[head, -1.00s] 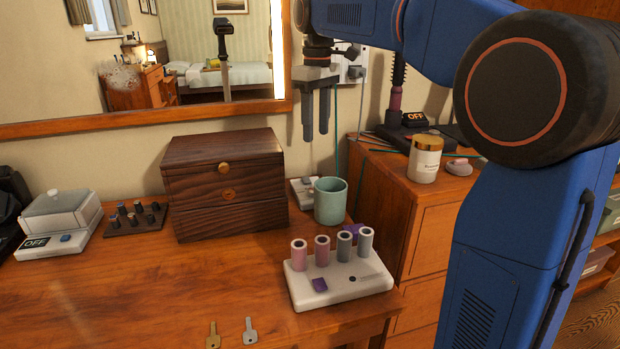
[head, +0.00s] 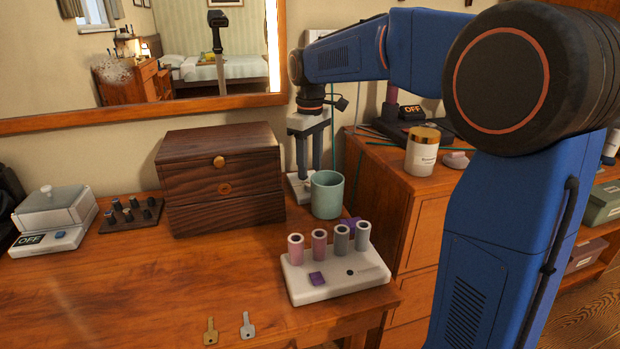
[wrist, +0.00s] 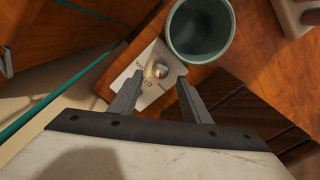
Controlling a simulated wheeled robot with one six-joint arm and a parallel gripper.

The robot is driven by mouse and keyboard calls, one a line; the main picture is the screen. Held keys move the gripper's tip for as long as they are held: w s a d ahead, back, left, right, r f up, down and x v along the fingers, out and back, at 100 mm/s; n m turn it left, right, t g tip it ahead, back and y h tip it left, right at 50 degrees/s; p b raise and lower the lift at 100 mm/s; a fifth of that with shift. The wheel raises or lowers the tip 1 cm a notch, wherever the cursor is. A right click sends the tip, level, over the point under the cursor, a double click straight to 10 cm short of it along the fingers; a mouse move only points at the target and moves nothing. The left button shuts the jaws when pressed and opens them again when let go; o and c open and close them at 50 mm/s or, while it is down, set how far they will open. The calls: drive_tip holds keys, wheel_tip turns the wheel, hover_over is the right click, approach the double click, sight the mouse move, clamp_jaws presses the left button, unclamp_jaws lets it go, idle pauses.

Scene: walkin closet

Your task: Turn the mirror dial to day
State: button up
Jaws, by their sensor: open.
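The mirror dial is a small round knob (wrist: 160,71) on a pale plate (wrist: 145,84) with dark markings, seen in the wrist view. I cannot read the markings or tell the setting. In the head view the plate (head: 297,189) shows partly behind the green cup, between it and the wooden box. My gripper (wrist: 154,90) is open, its two fingers pointing down above the plate with the knob in view between them. In the head view my gripper (head: 309,176) is just over the plate. Whether the fingers touch anything is unclear.
A green cup (head: 326,194) stands close beside the plate, and a dark wooden box (head: 222,180) is on its other side. A white stand with several rollers (head: 335,284) is in front. The mirror (head: 140,118) hangs behind. The desk's front left is clear.

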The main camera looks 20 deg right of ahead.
sight(310, 183)
drive_tip(key=shift+f, duration=2.15)
drive_tip(key=c, duration=1)
